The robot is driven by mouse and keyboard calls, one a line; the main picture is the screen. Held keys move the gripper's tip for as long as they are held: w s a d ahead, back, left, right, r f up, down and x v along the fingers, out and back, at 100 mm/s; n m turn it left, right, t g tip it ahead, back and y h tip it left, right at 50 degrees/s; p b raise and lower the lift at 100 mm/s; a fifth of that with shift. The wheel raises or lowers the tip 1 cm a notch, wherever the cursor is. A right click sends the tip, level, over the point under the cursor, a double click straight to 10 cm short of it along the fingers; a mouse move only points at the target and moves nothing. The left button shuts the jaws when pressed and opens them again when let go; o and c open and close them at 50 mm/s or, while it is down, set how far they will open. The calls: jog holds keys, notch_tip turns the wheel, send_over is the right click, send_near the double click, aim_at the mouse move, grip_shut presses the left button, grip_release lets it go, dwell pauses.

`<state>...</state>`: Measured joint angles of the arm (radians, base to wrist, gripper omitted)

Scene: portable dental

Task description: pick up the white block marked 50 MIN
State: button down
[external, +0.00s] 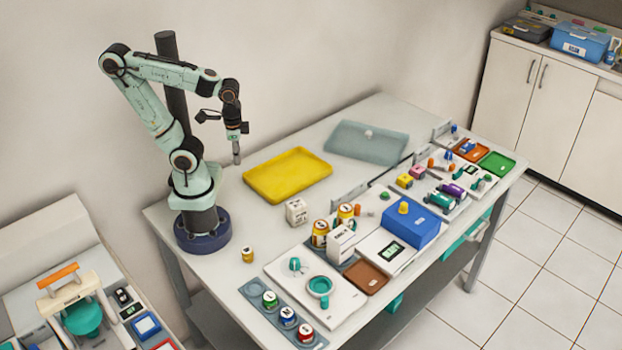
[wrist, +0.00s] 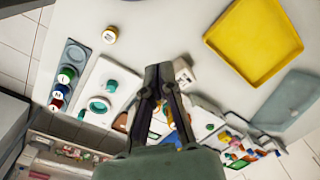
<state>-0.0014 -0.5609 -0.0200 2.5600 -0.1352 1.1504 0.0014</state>
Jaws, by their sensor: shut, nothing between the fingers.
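A small white block (external: 297,211) with dark lettering stands upright on the table, in front of the yellow tray. The lettering is too small to read for certain. It also shows in the wrist view (wrist: 186,76), just right of my fingertips and partly hidden by them. A larger white box (external: 341,243) with a printed label stands nearer the front edge; its label is not readable either. My gripper (external: 237,158) is shut and empty, pointing down above the table, left of the yellow tray and apart from the block. In the wrist view its fingertips (wrist: 158,70) are together.
A yellow tray (external: 288,174) and a grey-blue tray (external: 365,143) lie at the back. Yellow-labelled jars (external: 320,234), a blue box (external: 409,228) and a white panel with a teal ring (external: 318,287) crowd the front. A small yellow jar (external: 247,255) stands near my base.

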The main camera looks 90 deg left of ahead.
jog(key=shift+c, duration=1.6)
grip_release()
jog(key=n+t, duration=0.4)
send_over(297, 212)
jog(key=w, duration=0.2)
notch_tip(297, 212, down, 5)
jog(key=a+f+g, duration=0.1)
jog(key=f, duration=0.3)
jog(key=s+f+g, duration=0.1)
jog(key=f, duration=0.3)
jog(key=s+a+f+n+g, duration=0.1)
jog(key=f, duration=0.2)
jog(key=shift+s+a+f+g+h, duration=0.1)
jog(key=shift+a+f+g+h, duration=0.2)
jog(key=shift+f+g+h, duration=0.1)
notch_tip(297, 212, down, 6)
jog(key=shift+f, duration=0.25)
